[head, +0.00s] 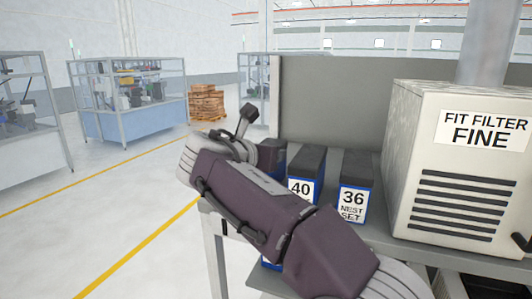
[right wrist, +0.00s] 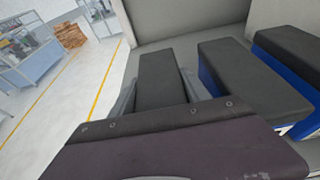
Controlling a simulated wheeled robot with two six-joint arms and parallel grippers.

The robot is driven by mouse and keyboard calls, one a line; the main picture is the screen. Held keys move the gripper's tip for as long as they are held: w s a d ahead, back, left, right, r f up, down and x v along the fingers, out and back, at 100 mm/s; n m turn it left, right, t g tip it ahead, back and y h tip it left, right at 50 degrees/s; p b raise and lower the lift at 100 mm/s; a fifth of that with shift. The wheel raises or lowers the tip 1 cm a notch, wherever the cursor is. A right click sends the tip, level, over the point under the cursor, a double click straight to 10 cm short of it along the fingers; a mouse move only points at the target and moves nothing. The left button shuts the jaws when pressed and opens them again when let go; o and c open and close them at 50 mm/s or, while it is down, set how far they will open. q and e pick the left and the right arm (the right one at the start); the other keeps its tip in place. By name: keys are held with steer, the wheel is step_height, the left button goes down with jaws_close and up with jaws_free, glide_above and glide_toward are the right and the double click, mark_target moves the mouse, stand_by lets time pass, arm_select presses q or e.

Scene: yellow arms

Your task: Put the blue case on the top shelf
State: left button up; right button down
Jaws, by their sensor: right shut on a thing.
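Three cases with dark tops and blue bodies stand in a row on the grey shelf top (head: 378,246). The middle case (head: 306,165) reads 40, and the right case (head: 356,180) reads 36 NEST SET. The left case is mostly hidden behind my right arm in the head view; its dark top (right wrist: 162,78) shows in the right wrist view. My right gripper (right wrist: 158,96) is shut on this left case, one finger along each side. I cannot tell whether the case is lifted off the surface. My left gripper is not in view.
A pale box (head: 455,165) labelled FIT FILTER FINE stands right of the cases. A grey panel (head: 335,95) rises behind them. A bit of blue (head: 270,264) shows below the top, under my arm. Open floor and glazed machines (head: 130,95) lie to the left.

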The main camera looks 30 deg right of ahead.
steer(key=shift+s+d, duration=0.2)
steer(key=shift+s, duration=0.05)
steer(key=c, duration=0.8)
jaws_free()
steer(key=shift+f, duration=0.15)
steer(key=shift+o, duration=1.4)
steer(key=shift+w+a, duration=0.1)
steer(key=shift+w, duration=0.05)
steer(key=shift+w+a, duration=0.1)
steer(key=shift+a, duration=0.05)
steer(key=shift+r, duration=0.25)
steer(key=b+v, duration=0.2)
steer(key=v, duration=1)
steer(key=shift+f, duration=0.15)
